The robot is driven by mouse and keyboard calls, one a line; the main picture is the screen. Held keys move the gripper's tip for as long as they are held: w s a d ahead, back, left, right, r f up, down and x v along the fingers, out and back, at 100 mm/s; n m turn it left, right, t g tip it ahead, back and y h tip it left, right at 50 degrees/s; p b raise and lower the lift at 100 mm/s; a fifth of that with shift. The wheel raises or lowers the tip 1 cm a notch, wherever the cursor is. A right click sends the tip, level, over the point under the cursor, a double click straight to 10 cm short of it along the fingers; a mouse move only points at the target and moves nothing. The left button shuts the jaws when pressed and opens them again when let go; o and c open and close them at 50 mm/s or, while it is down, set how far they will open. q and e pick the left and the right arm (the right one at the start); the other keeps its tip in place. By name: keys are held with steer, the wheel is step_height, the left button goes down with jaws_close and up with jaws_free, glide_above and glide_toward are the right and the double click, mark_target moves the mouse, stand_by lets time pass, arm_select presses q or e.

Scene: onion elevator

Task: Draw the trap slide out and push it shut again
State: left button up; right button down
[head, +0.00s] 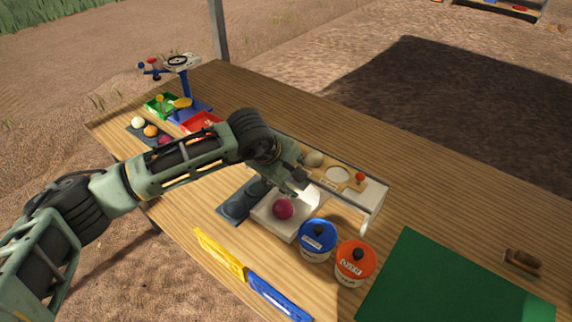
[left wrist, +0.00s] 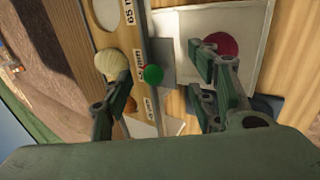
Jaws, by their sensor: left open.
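A sizing unit with a wooden board (head: 331,172) and pale walls stands mid-table; the board has round holes. In the left wrist view the board (left wrist: 136,40) carries millimetre labels and a green ball knob (left wrist: 152,74). A grey plate (left wrist: 160,58) lies beside the knob. I cannot tell for sure which part is the trap slide. My left gripper (head: 298,184) is over the unit's near side, its fingers hard to make out. In the left wrist view the left gripper (left wrist: 165,90) is open, with the green knob showing between its fingers. My right gripper is not in view.
A pale onion (head: 314,158) sits at the unit, and a red onion (head: 283,208) lies in a white tray (head: 268,222). A green mat (head: 450,285) lies right.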

arm_select(q)
steer(key=shift+x, duration=1.2)
steer(key=shift+r, duration=0.1)
steer(key=c, duration=1.3)
steer(key=o, duration=1.3)
